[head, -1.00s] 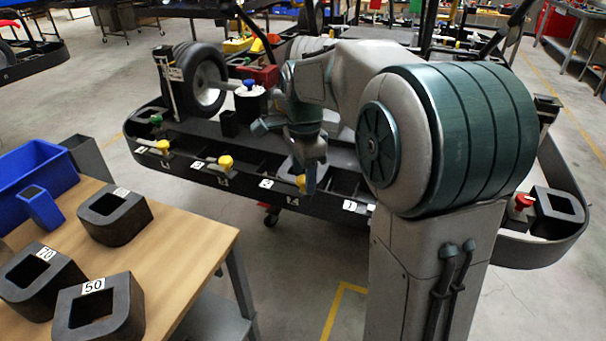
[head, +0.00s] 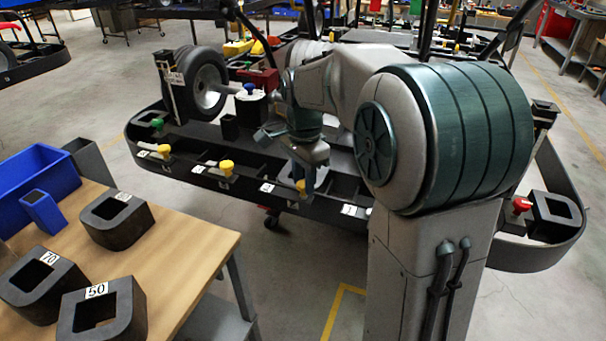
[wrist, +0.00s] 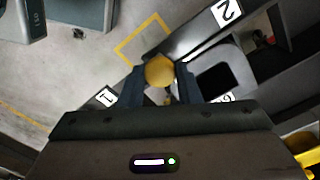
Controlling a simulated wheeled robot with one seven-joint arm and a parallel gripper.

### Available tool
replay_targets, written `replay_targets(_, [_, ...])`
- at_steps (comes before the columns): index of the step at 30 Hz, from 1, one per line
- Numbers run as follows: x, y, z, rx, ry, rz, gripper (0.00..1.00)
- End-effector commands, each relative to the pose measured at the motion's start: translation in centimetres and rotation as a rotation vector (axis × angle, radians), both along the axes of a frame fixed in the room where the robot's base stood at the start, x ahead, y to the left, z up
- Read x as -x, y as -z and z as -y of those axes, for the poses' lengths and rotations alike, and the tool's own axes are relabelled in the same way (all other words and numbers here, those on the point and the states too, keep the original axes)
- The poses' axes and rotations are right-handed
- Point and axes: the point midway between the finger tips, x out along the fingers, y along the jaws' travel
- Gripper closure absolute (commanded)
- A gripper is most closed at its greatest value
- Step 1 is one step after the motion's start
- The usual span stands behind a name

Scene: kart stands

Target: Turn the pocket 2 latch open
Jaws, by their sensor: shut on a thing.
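My gripper (wrist: 160,86) is shut on a yellow latch knob (wrist: 160,71), with one finger on each side of it in the wrist view. The knob also shows in the head view (head: 300,186) on the front rail of the kart stand, below my gripper (head: 305,181). A label reading 2 (wrist: 226,12) is on the rail in the wrist view. A grey block with a dark square opening (wrist: 204,62) sits in the pocket beside the knob. The latch arm under the knob is mostly hidden by my fingers, so its angle cannot be told.
Other yellow knobs (head: 226,167) stand along the same rail to the left, with a green knob (head: 156,123) behind them. A red knob (head: 521,205) is at the far right. A wooden table (head: 190,235) at the left front holds several dark blocks and a blue bin (head: 35,178).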

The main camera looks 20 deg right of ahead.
Motion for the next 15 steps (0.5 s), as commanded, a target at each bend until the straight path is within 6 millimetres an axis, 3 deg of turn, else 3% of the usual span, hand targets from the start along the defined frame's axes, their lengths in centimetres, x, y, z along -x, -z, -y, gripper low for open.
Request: replay_targets(15, [-0.12, -0.38, -0.01, 0.000, -0.484, 0.006, 0.92])
